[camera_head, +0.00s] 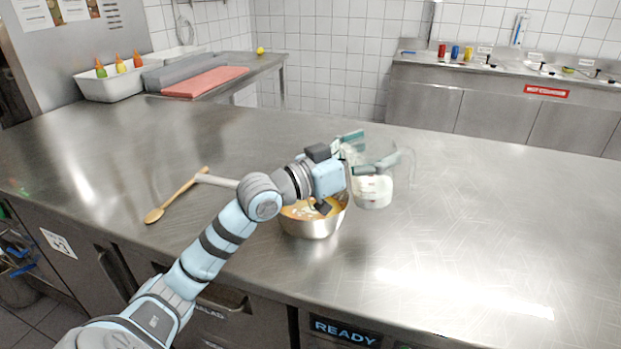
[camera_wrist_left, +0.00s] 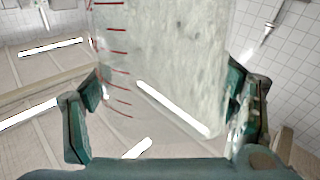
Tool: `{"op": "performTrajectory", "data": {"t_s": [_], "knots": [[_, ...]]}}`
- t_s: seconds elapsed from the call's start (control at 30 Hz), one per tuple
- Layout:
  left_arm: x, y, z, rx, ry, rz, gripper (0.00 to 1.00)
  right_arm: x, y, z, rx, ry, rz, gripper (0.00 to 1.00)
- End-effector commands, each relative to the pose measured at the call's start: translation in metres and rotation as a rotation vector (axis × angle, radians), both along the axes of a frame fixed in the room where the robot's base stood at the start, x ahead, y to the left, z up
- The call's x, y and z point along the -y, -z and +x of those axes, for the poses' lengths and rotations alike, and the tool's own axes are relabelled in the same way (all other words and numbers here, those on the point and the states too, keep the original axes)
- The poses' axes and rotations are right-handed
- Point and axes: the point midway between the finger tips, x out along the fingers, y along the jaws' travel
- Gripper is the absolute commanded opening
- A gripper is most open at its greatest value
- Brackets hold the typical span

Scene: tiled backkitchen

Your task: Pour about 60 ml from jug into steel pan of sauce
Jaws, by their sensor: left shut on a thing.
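The clear jug (camera_head: 373,190) with red marks holds a whitish liquid. My left gripper (camera_head: 354,158) is shut on the jug and holds it up just right of the steel pan, with the jug close to upright. In the left wrist view the jug (camera_wrist_left: 160,70) fills the middle between the two fingers of the left gripper (camera_wrist_left: 165,110). The steel pan of sauce (camera_head: 312,226) stands on the counter with orange-brown sauce in it. My left arm and wrist hide part of the pan and its handle. My right gripper is not in view.
A wooden spoon (camera_head: 177,195) lies on the steel counter (camera_head: 480,220) left of the pan. A white tub of bottles (camera_head: 115,82) and a red board (camera_head: 205,82) are at the back left. The counter right of the jug is clear.

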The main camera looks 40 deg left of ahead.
Motion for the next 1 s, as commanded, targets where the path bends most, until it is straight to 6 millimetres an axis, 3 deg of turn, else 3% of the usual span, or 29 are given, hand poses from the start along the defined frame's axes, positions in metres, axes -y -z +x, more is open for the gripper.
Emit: {"op": "performTrajectory", "data": {"t_s": [0.03,0.23,1.0], "knots": [[0.003,-0.015,0.001,-0.008,0.0,0.029,0.36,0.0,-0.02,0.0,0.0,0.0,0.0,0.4],[0.011,-0.012,0.005,-0.046,-0.002,0.123,0.36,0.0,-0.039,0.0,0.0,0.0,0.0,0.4],[0.013,-0.007,0.005,-0.055,-0.003,0.148,0.36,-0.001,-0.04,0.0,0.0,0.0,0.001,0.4]]}}
